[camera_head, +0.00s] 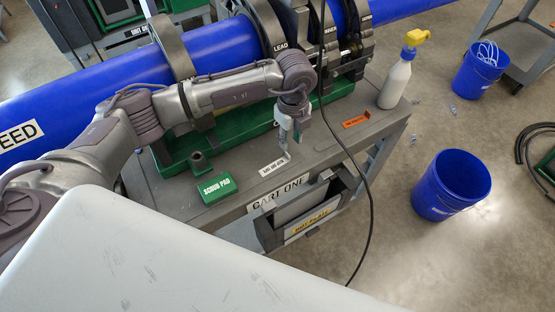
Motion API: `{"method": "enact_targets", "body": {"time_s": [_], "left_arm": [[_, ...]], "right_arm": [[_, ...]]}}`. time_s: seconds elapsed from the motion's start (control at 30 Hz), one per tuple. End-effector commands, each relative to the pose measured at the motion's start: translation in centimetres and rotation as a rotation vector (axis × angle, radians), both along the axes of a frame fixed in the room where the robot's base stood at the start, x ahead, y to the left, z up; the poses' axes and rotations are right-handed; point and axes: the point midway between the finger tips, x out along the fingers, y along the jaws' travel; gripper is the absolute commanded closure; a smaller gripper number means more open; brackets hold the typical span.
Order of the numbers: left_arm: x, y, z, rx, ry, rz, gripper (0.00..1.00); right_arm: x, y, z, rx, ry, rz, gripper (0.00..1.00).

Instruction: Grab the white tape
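The white tape (273,166) is a short white strip with dark print, lying on the grey cart top (240,160) near its front edge. My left gripper (288,146) points down over the cart, with its fingertips near the tape's right end. I cannot tell if the fingertips touch the tape, and the small, overlapping fingers do not show whether they are open or shut. My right gripper is out of view.
A green Scrub Pad box (217,189) lies left of the tape. An orange strip (356,120) and a white bottle with a yellow top (396,82) are to the right. A blue pipe (75,105) runs behind. A black cable (353,165) hangs in front of the cart.

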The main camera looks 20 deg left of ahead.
Motion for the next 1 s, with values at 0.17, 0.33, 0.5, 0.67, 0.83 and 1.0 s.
{"method": "enact_targets", "body": {"time_s": [0.17,0.33,0.5,0.67,0.83,1.0], "left_arm": [[0.0,0.0,-1.5,0.0,0.0,-0.001,0.67],[0.0,0.3,-3.0,0.001,0.005,0.001,0.67],[0.1,0.4,-5.7,-0.001,0.003,0.0,0.67],[0.1,0.4,-6.7,-0.001,0.001,-0.002,0.67],[0.2,0.4,-6.8,-0.001,0.0,-0.002,0.67],[0.2,0.4,-6.8,-0.001,0.0,-0.002,0.92]], "right_arm": [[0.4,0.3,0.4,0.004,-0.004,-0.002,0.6],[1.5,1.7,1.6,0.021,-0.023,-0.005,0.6],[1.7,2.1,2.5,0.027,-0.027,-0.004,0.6],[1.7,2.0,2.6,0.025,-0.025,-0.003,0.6],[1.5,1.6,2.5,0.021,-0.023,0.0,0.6],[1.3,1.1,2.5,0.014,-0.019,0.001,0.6]]}}
